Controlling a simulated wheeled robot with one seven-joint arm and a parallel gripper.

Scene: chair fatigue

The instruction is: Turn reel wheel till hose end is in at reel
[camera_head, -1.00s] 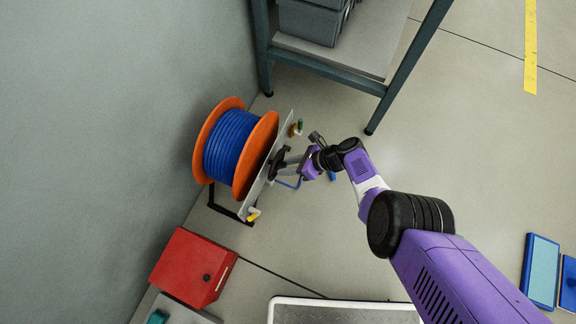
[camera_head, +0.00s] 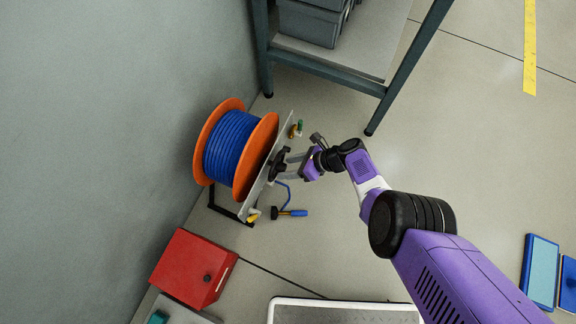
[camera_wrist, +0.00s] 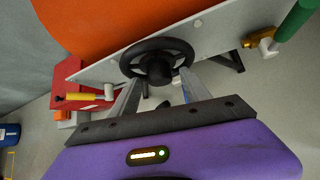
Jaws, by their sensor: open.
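The reel has orange flanges (camera_head: 262,150) with blue hose (camera_head: 230,142) wound between them. A pale plate (camera_head: 265,172) stands on its right side and carries the black reel wheel (camera_head: 279,163), which also shows in the wrist view (camera_wrist: 158,58). My gripper (camera_head: 287,164) is open at the wheel. In the wrist view its two fingers (camera_wrist: 160,92) reach to the wheel's near rim, one each side of the hub; whether they touch it I cannot tell. A short hose length runs out below the wheel to the hose end (camera_head: 292,213), a blue tip with a black collar, lying outside the reel.
A yellow-handled valve (camera_head: 253,215) and a green-handled valve (camera_head: 297,128) stick out from the plate. A red box (camera_head: 193,268) stands below the reel, the grey wall (camera_head: 110,130) left, a shelf frame (camera_head: 325,70) above.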

